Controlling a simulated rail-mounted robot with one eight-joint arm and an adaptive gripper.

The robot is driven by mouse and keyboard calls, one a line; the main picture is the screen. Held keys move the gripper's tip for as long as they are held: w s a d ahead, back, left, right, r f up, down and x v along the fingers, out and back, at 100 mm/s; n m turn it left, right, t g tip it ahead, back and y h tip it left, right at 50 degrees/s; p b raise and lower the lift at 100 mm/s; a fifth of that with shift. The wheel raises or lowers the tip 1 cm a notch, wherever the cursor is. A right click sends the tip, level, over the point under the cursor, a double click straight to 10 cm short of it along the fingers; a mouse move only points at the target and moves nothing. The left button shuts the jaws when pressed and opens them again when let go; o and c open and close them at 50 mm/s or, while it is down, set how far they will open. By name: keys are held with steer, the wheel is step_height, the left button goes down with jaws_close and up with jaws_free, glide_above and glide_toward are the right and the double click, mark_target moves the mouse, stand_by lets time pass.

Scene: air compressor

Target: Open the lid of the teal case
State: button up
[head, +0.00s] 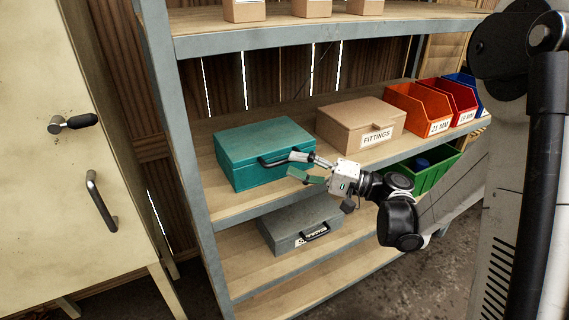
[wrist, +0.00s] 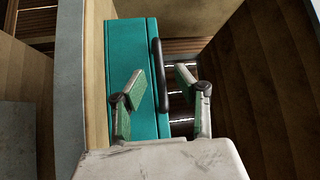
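The teal case (head: 250,150) stands on the middle shelf at the left, its lid shut. A dark handle (head: 272,161) is on its front; the handle also shows in the wrist view (wrist: 159,75). My gripper (head: 299,166) is in front of the case, near the right end of the handle. In the wrist view my gripper (wrist: 160,85) has its two green-padded fingers spread apart, with the handle showing beyond the gap between them. Nothing is held. I cannot tell whether a finger touches the case.
A cardboard box labelled FITTINGS (head: 362,124) stands right of the case, then orange (head: 419,107), red and blue bins. A grey case (head: 301,222) and a green bin (head: 432,172) are lower down. The shelf's grey upright (head: 190,170) is left of the teal case; another shelf (head: 300,32) is above.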

mark_target(285, 162)
steer(key=shift+x, duration=1.7)
jaws_close()
